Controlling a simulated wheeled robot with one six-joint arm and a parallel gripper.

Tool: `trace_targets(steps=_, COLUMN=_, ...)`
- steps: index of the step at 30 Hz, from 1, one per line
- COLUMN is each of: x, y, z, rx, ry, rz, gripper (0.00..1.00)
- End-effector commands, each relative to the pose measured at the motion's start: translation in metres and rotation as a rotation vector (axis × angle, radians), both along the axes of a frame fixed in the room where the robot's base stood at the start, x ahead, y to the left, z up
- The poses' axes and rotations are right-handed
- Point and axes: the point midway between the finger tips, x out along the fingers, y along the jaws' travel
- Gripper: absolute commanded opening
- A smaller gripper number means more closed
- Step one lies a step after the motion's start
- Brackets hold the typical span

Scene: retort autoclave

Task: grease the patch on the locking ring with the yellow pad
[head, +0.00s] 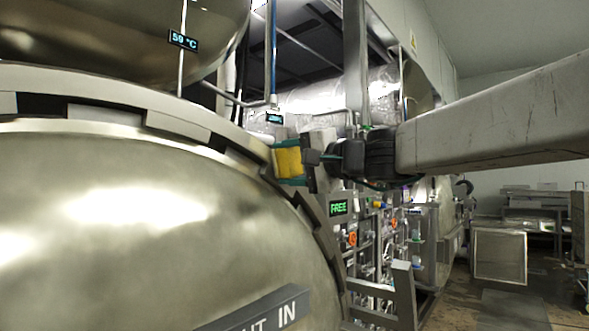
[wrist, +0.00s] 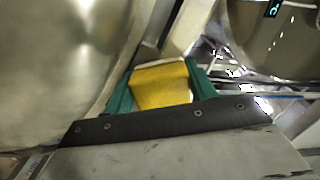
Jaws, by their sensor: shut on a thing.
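My gripper (head: 291,163) is shut on the yellow pad (head: 288,162), at the right side of the large domed door in the head view. In the wrist view the yellow pad (wrist: 162,85) sits between the green fingers of my gripper (wrist: 160,88). The locking ring (head: 172,121) curves around the door, and the pad is at its right edge. I cannot tell whether the pad touches the ring. The patch on the ring cannot be made out; the pad and gripper may hide it.
The domed door (head: 150,220) fills the left. Pipes and orange-handled valves (head: 352,239) stand behind to the right. A second vessel (head: 120,40) is at upper left. Open floor (head: 520,308) lies at lower right.

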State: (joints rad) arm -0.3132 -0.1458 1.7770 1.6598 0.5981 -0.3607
Motion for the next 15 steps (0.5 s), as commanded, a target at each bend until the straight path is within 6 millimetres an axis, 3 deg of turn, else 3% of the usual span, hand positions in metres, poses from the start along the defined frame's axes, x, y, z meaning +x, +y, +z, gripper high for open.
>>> trace_targets(steps=15, x=-0.022, y=0.018, z=0.014, rx=0.001, ry=-0.001, rz=0.002, gripper=0.38)
